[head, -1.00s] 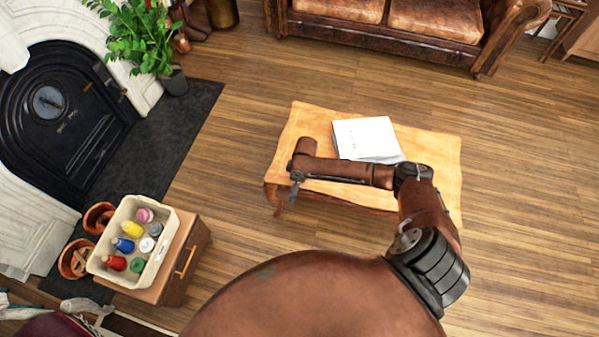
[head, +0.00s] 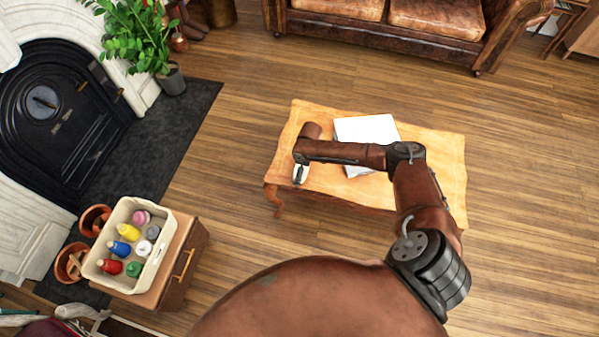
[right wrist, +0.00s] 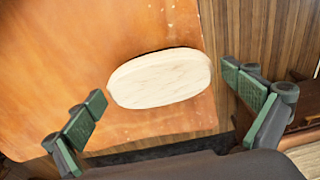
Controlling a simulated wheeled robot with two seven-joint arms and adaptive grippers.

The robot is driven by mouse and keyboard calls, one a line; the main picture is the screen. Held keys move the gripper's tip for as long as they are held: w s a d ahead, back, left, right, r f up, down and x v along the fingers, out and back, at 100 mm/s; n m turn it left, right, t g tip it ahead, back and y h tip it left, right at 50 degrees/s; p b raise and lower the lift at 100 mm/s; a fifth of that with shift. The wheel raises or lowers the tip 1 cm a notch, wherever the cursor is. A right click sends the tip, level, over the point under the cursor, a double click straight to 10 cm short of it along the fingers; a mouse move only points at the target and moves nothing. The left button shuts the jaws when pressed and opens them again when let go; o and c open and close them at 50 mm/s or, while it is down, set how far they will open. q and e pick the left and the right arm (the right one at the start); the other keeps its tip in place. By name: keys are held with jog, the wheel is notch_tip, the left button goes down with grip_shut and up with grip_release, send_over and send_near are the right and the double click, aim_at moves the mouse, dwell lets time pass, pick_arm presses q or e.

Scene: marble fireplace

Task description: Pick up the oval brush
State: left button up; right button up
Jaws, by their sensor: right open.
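The oval brush (right wrist: 160,78) shows in the right wrist view as a pale wooden oval lying on the orange-brown wooden table (right wrist: 60,60), close to its edge. My right gripper (right wrist: 164,90) is open, with one green-padded finger to the left of the brush and one to the right; neither visibly touches it. In the head view my right gripper (head: 300,178) is over the left end of the low table (head: 440,160), where the brush is hard to tell from the gripper. The brush's underside is hidden. My left gripper is not in view.
A white book or stack of paper (head: 365,129) lies on the table, partly behind my right arm. A cream crate (head: 155,262) of colored bottles stands on a small cabinet (head: 182,275) at lower left. A leather sofa (head: 400,35) is at the back. Open floor surrounds the table.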

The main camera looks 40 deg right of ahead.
jog(key=c, duration=1.2)
jog(key=shift+c, duration=0.2)
jog(key=shift+r+p, duration=0.35)
jog(key=shift+r, duration=0.2)
notch_tip(320, 180, up, 2)
jog(key=shift+r+p, duration=0.25)
jog(key=shift+p, duration=0.3)
pick_arm(q)
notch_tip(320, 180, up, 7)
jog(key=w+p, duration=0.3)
jog(key=p, duration=0.2)
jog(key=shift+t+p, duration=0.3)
jog(key=shift+p, duration=0.1)
pick_arm(e)
jog(key=s+d+r, duration=0.3)
jog(key=s+r, duration=0.6)
jog(key=s, duration=0.4)
jog(key=shift+s+d+r, duration=0.15)
jog(key=shift+s+d, duration=0.1)
jog(key=shift+d, duration=0.05)
